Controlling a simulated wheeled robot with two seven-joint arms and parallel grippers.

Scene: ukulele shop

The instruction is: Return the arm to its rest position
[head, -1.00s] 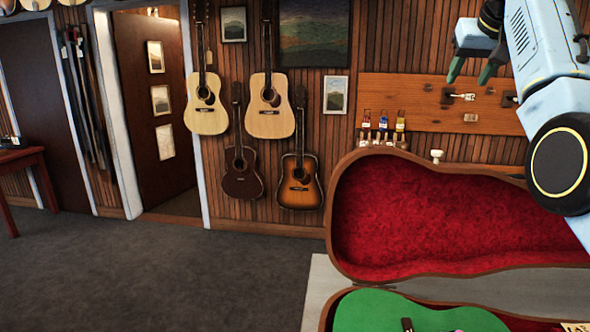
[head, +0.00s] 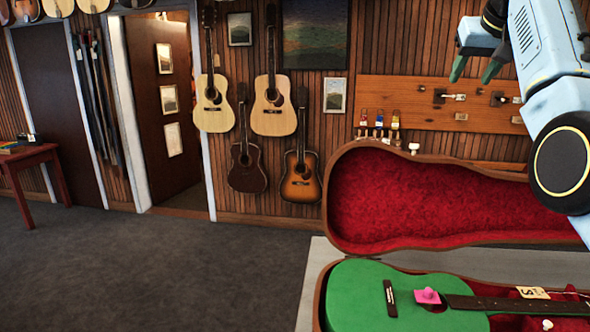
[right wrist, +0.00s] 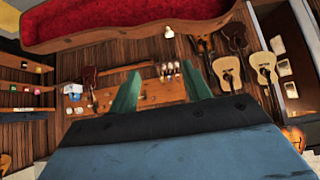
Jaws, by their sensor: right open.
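My right arm (head: 545,70) comes in at the upper right of the head view, raised above the open case. My right gripper (head: 474,68) hangs at its end with its green fingers apart and nothing between them. In the right wrist view the gripper (right wrist: 162,95) also shows two separated green fingers with only the far wall between them. My left gripper is outside both views.
An open instrument case (head: 430,200) with red lining stands at the lower right. A green ukulele (head: 350,300) lies in it, with a pink piece (head: 427,296) on its body. Guitars (head: 300,180) hang on the wall. The grey floor (head: 150,270) at left is clear.

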